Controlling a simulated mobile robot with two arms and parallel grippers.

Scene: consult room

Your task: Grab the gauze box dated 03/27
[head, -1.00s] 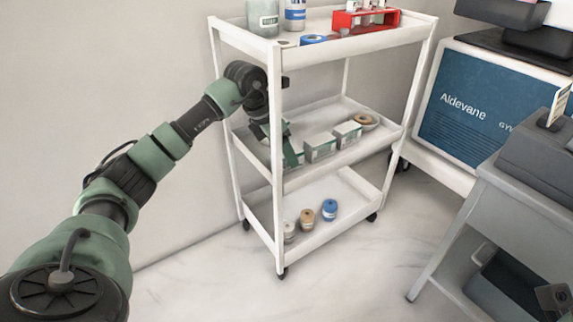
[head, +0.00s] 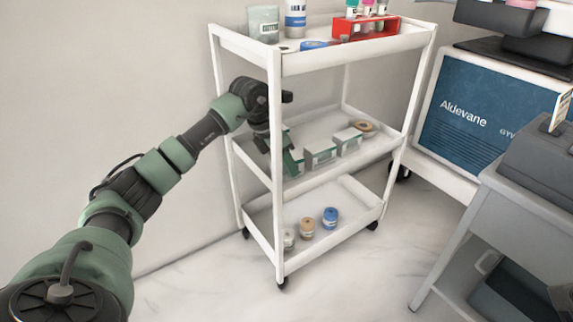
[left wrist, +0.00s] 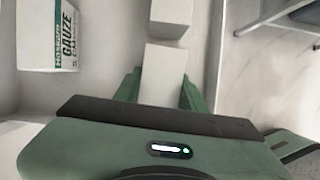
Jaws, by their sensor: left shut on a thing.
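My left gripper (head: 289,150) reaches in over the cart's middle shelf from the left and is shut on a white box (left wrist: 162,75). In the left wrist view its green fingers lie on either side of this box. Two gauze-type boxes with pale tops and green-grey sides, one nearer (head: 320,155) and one farther (head: 348,141), stand in a row right of the fingers in the head view. In the left wrist view a box marked GAUZE (left wrist: 45,38) stands at the upper left, and another white box (left wrist: 171,12) is just beyond the held one. No date is legible.
The white cart (head: 350,57) has uprights close to my arm. A tan tape roll (head: 364,127) lies behind the boxes. The lower shelf holds small rolls (head: 329,215); the top shelf holds a red tube rack (head: 365,25). A grey cart (head: 510,196) stands at right.

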